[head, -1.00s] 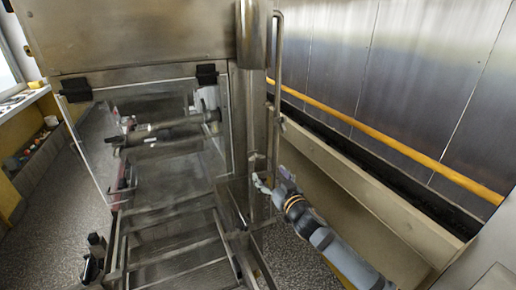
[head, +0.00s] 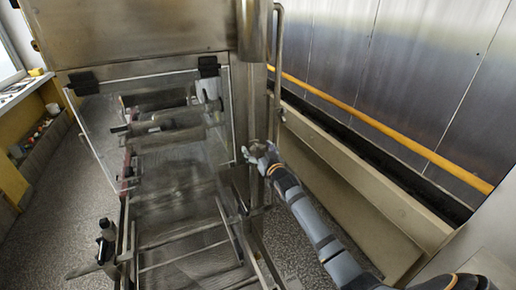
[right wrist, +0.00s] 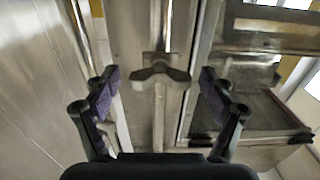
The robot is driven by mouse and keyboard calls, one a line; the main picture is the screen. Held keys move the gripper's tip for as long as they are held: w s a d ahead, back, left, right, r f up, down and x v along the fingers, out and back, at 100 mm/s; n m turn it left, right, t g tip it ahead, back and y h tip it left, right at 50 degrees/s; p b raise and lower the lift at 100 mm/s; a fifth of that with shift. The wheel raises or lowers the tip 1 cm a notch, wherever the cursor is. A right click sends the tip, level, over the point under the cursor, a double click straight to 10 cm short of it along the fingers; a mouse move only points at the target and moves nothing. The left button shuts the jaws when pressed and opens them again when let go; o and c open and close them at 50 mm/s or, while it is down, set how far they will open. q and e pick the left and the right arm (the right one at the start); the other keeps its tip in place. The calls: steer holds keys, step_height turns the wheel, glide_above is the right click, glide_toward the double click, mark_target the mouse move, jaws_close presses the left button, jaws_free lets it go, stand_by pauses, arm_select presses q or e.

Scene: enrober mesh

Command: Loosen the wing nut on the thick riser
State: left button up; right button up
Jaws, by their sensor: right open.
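The wing nut (right wrist: 158,76) is a dull metal two-winged piece, its wings spread left and right. It sits on a bracket at an upright metal riser (right wrist: 161,22) in the right wrist view. My right gripper (right wrist: 158,84) is open, one dark-padded finger on each side of the wing nut, with a clear gap at both sides. In the head view my right gripper (head: 259,154) is at the machine's right-hand upright and hides the wing nut there. My left gripper is not in view.
A clear guard panel (head: 99,145) hangs in front of the rollers (head: 165,119). Mesh belt frames (head: 185,235) lie below. A bent upright pipe (head: 279,60) stands close by my right gripper. A yellow rail (head: 390,125) runs along the wall at right.

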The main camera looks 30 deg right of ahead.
steer(key=c, duration=1.2)
steer(key=shift+o, duration=0.2)
steer(key=shift+n, duration=0.3)
steer(key=n, duration=0.8)
steer(key=shift+a, duration=0.1)
steer(key=n, duration=0.9)
steer(key=shift+f, duration=0.1)
steer(key=shift+n, duration=0.3)
